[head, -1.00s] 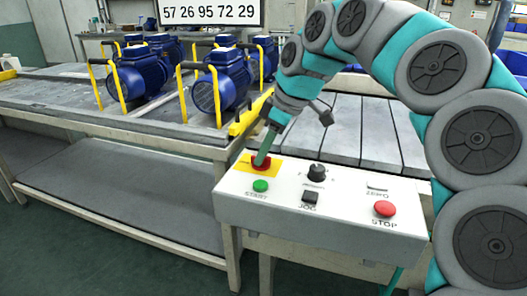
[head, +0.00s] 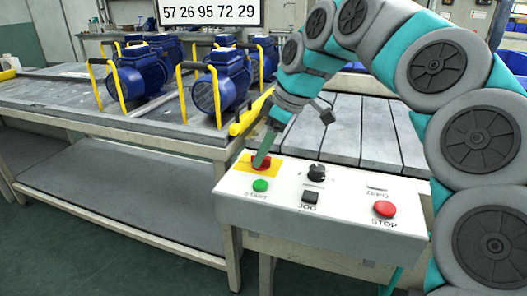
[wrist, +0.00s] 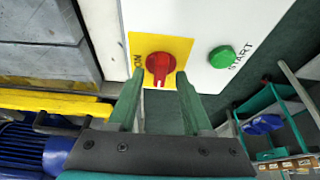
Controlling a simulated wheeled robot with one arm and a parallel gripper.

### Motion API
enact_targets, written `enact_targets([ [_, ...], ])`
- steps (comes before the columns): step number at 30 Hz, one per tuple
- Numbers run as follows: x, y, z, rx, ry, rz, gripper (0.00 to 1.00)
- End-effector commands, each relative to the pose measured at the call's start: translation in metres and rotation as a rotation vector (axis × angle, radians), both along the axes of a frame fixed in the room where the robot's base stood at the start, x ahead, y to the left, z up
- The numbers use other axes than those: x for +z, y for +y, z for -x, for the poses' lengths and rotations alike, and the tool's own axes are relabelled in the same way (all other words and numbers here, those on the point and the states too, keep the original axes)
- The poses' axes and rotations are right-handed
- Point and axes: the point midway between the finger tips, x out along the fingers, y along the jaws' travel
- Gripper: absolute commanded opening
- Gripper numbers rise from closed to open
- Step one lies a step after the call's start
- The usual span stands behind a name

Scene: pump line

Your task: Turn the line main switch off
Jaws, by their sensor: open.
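The line main switch is a red rotary knob (wrist: 160,66) on a yellow plate (wrist: 172,44), at the back left corner of the white control panel. In the wrist view its grip bar runs roughly up and down the picture, and the word ON is printed to its left. My gripper (wrist: 160,82) is open, with one green finger on each side of the knob's lower part; I cannot tell if they touch it. In the head view the knob (head: 262,162) is partly hidden by my gripper's fingers.
The panel also carries a green START button (head: 260,186), a black JOG button (head: 310,196), a black dial (head: 316,172) and a red STOP button (head: 384,209). A bench with blue pumps (head: 222,82) in yellow frames stands at the left. A slatted surface (head: 372,135) lies behind the panel.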

Motion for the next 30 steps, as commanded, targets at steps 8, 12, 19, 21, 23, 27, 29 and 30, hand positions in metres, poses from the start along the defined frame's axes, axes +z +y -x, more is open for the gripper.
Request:
enact_targets([
  [8,0.032,-0.012,0.002,-0.003,-0.006,-0.001,0.50],
  [12,0.048,-0.018,0.005,-0.001,-0.003,0.000,0.50],
  [19,0.064,-0.025,0.008,0.000,-0.001,0.001,0.50],
  [21,0.067,-0.026,0.009,-0.001,-0.002,0.001,0.50],
  [23,0.068,-0.027,0.009,0.000,-0.002,0.000,0.50],
  [27,0.069,-0.027,0.009,0.001,-0.001,0.000,0.50],
  [29,0.069,-0.027,0.009,0.001,-0.001,0.000,0.50],
  [30,0.069,-0.027,0.009,0.001,-0.001,0.000,0.50],
])
